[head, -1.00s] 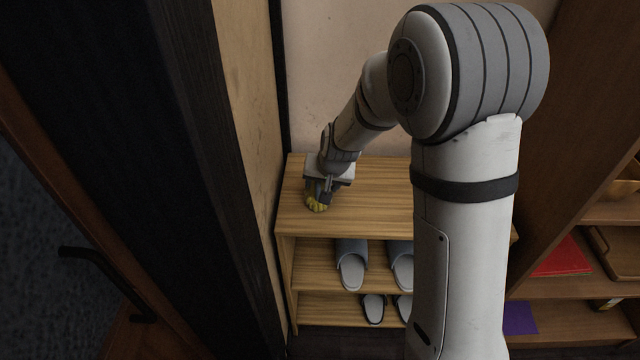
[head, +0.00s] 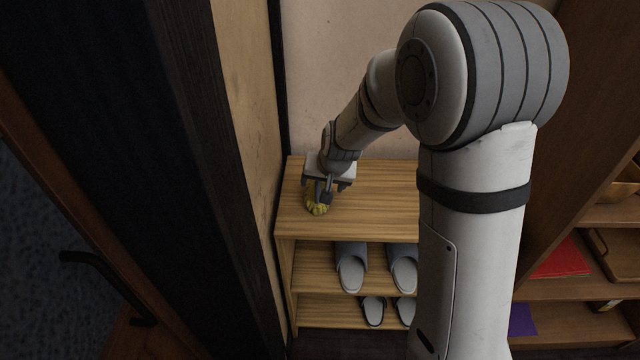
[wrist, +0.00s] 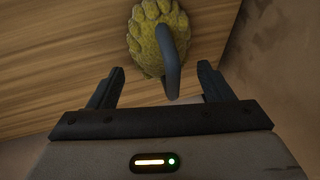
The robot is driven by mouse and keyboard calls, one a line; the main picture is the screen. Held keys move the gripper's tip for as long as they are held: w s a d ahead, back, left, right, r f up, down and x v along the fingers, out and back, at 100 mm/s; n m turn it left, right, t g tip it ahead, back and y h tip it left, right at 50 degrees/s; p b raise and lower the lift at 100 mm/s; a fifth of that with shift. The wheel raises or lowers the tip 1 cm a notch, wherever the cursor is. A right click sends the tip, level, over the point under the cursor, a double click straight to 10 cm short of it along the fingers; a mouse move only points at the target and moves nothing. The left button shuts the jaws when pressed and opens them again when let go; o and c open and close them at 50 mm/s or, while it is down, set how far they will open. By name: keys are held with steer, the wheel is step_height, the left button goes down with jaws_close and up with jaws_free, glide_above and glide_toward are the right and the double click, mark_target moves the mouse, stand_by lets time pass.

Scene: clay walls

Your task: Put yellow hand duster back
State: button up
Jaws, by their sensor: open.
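The yellow hand duster (head: 317,208) lies on the top board of the wooden shoe rack (head: 385,205), near its left end. In the wrist view the duster (wrist: 150,42) shows a fuzzy yellow head and a dark grey handle (wrist: 170,62) pointing toward my gripper. My gripper (head: 325,195) is just above and behind the duster in the head view. In the wrist view my gripper (wrist: 160,88) is open, with one finger on each side of the handle's end. The fingers look apart from the handle.
Grey slippers (head: 352,268) stand on the rack's lower shelves. A wooden wall panel and dark post (head: 215,180) rise close on the left. A shelf with a red item (head: 562,260) and a purple item (head: 523,320) is at right. The rack top right of the duster looks clear.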

steer(key=p+v, duration=0.1)
steer(key=v, duration=0.9)
steer(key=s+d+r+g+h, duration=0.1)
steer(key=s+d, duration=0.5)
steer(key=s, duration=0.4)
steer(key=s+d+r+g+h, duration=0.1)
steer(key=s+d+r, duration=0.1)
steer(key=s+d, duration=0.5)
steer(key=s, duration=0.4)
steer(key=shift+r+n+g, duration=0.15)
steer(key=shift+n+g, duration=0.15)
steer(key=shift+n, duration=0.1)
steer(key=shift+s, duration=0.1)
